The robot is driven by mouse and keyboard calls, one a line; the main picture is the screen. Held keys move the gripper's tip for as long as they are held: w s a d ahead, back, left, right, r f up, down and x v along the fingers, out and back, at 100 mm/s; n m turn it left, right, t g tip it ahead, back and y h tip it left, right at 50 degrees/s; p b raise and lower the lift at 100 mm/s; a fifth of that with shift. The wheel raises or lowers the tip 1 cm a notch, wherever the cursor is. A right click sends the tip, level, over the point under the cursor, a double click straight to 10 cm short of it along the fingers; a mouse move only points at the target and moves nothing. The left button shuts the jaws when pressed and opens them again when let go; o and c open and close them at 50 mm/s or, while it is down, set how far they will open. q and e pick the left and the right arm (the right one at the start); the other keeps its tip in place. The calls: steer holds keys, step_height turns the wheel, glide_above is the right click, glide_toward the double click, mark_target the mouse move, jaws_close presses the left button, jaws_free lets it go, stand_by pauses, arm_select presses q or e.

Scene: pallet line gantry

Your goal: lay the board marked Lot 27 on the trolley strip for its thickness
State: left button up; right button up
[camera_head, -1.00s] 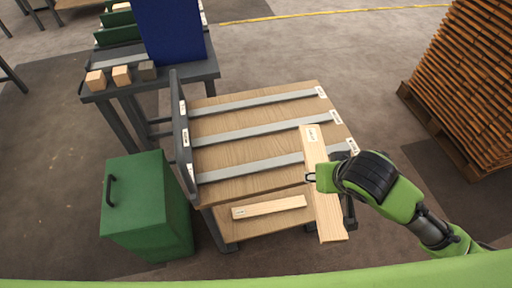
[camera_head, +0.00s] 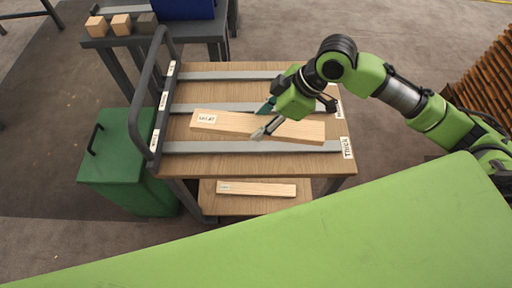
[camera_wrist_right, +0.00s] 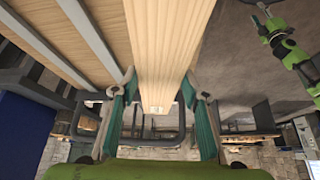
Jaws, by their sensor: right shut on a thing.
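The held pale wooden board (camera_head: 240,122) has a white label at its left end. The label seems to read Lot 27, but it is small. My right gripper (camera_head: 265,121) is shut on this board from above, right of the label. The board lies crosswise over the trolley top (camera_head: 220,92), slightly tilted in the picture, between the middle strip and the near strip (camera_head: 230,147), whose label reads THICK. I cannot tell whether it touches the top. In the right wrist view the board (camera_wrist_right: 165,50) runs between both fingers. My left gripper is not clearly shown.
Another labelled board (camera_head: 260,189) lies on the trolley's lower shelf. A dark rail (camera_head: 140,117) stands along the trolley's left end. A green bin (camera_head: 125,165) is left. A side table with small blocks (camera_head: 122,24) is behind. A slatted stack (camera_head: 490,85) stands right.

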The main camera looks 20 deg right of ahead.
mark_target(285, 123)
steer(key=shift+w+a+r+n+g, duration=0.2)
steer(key=shift+w+r+n+g, duration=0.2)
steer(key=shift+r+n, duration=0.15)
steer(key=shift+n, duration=0.25)
step_height(285, 123, down, 6)
steer(key=shift+s+r, duration=0.15)
step_height(285, 123, down, 4)
steer(key=shift+f, duration=0.1)
steer(key=o, duration=1.4)
arm_select(q)
steer(key=shift+s+d+f, duration=0.15)
steer(key=shift+d+f, duration=0.15)
steer(key=shift+f, duration=0.05)
arm_select(e)
steer(key=shift+d, duration=0.1)
steer(key=v, duration=1.2)
steer(key=shift+d, duration=0.1)
arm_select(q)
steer(key=shift+d, duration=0.1)
